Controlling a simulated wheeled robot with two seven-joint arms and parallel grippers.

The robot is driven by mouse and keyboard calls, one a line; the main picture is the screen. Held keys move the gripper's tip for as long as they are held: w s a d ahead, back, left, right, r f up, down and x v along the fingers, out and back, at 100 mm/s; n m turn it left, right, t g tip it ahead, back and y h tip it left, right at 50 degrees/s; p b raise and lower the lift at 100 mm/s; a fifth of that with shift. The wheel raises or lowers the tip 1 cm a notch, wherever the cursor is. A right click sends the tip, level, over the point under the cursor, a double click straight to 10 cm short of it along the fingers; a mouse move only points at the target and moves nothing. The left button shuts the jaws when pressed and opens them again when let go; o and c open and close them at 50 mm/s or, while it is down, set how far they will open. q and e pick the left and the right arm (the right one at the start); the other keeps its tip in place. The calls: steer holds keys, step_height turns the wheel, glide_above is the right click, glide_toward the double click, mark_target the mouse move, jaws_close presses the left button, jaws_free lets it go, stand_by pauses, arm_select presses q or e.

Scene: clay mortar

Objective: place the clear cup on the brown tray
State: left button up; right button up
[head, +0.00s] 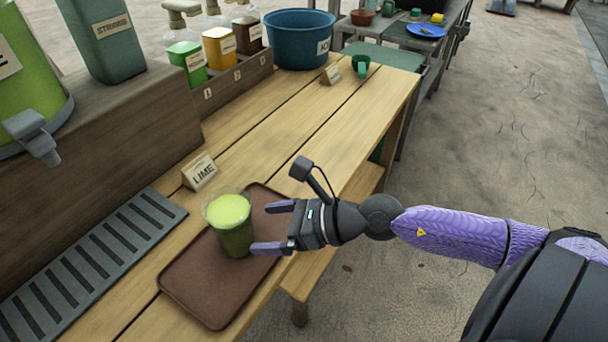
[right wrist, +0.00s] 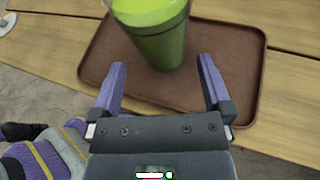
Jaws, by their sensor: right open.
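The clear cup (head: 233,240), filled with green liquid, stands upright on the brown tray (head: 193,285) on the wooden table. It also shows at the top of the right wrist view (right wrist: 160,46), over the tray (right wrist: 236,62). My right gripper (head: 270,228) is open and comes in from the right. Its purple fingertips are close beside the cup, one on the far side and one on the near side. In the right wrist view the open fingers (right wrist: 163,75) point toward the cup with nothing between them. My left gripper is not in view.
A LIME sign (head: 200,171) stands behind the tray. A grey slatted drain (head: 85,265) lies to the left. Pump bottles (head: 222,48), a blue tub (head: 298,38) and a green mug (head: 361,66) are farther back. The table's middle is mostly clear.

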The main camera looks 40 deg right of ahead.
steer(key=p+v, duration=0.1)
steer(key=v, duration=0.5)
steer(key=s+d+f+m+h, duration=0.3)
steer(key=d+f+m+h, duration=0.3)
steer(key=f+m, duration=0.55)
steer(key=s+d+f+m+h, duration=0.35)
steer(key=d+f+m, duration=0.45)
steer(key=f+m, duration=0.3)
steer(key=s+a+f+m+g+h, duration=0.1)
steer(key=s+a+f+m+g, duration=0.15)
steer(key=s+f+m, duration=0.45)
steer(key=s+a+f+m+g+h, duration=0.1)
steer(key=s+a+f+m+g, duration=0.1)
steer(key=s+f+m+g, duration=0.5)
steer(key=s+a+f+m+g, duration=0.1)
steer(key=s+a+m, duration=0.1)
steer(key=s+a, duration=0.2)
steer(key=s+a+f+m+g+y, duration=0.1)
steer(key=s+a+m, duration=0.2)
steer(key=s, duration=0.7)
steer(key=shift+s+a+f, duration=0.3)
steer(key=shift+s+a, duration=0.05)
steer(key=shift+a, duration=0.45)
